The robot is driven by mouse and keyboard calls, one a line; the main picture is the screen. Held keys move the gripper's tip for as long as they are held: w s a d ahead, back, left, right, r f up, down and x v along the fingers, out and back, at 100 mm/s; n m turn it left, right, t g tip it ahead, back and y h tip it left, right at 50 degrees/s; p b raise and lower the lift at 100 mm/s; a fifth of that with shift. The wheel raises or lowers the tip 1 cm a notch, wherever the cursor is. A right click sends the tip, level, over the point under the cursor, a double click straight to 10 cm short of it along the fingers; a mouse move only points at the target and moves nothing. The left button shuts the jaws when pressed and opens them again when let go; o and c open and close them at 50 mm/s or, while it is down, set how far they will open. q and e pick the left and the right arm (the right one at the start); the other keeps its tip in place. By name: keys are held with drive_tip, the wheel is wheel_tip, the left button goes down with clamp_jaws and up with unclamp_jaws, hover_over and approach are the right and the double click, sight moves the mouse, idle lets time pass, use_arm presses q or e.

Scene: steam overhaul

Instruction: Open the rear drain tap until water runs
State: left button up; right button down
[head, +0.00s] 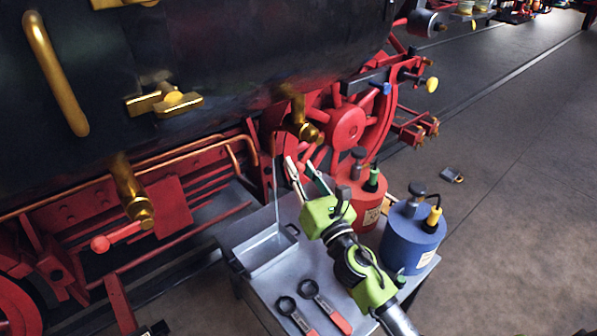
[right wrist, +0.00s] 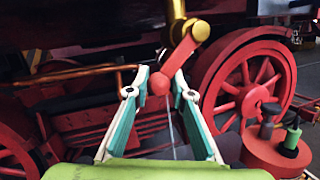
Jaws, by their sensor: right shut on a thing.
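Two brass drain taps hang under the dark cylinder in the head view, one at the left (head: 134,195) and one at the right (head: 297,112). The left tap's red lever (head: 118,236) points left, ending in a round knob. My right gripper (head: 302,168) is just below the right tap. In the right wrist view, its fingertips (right wrist: 160,88) close around the ball end of that tap's red lever (right wrist: 183,55), which slants down-left. A thin pale stream (head: 277,185) falls into a grey metal tray (head: 262,256); it also shows in the right wrist view (right wrist: 172,135). My left gripper is not seen.
The tray stands on a grey bench (head: 262,300) with two red-handled wrenches (head: 325,306). A red can (head: 362,190) and a blue can (head: 410,240) stand close to my right arm. Red wheels and rods are behind the tap. A padlock (head: 452,175) lies on the open floor.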

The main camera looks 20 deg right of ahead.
drive_tip(key=shift+r, duration=0.35)
drive_tip(key=c, duration=1.8)
unclamp_jaws()
drive_tip(key=shift+a, duration=0.1)
drive_tip(key=shift+f, duration=0.1)
drive_tip(key=shift+f, duration=0.1)
drive_tip(key=shift+s+f, duration=0.15)
drive_tip(key=shift+s, duration=0.25)
drive_tip(key=v, duration=1.1)
drive_tip(key=shift+s, duration=0.1)
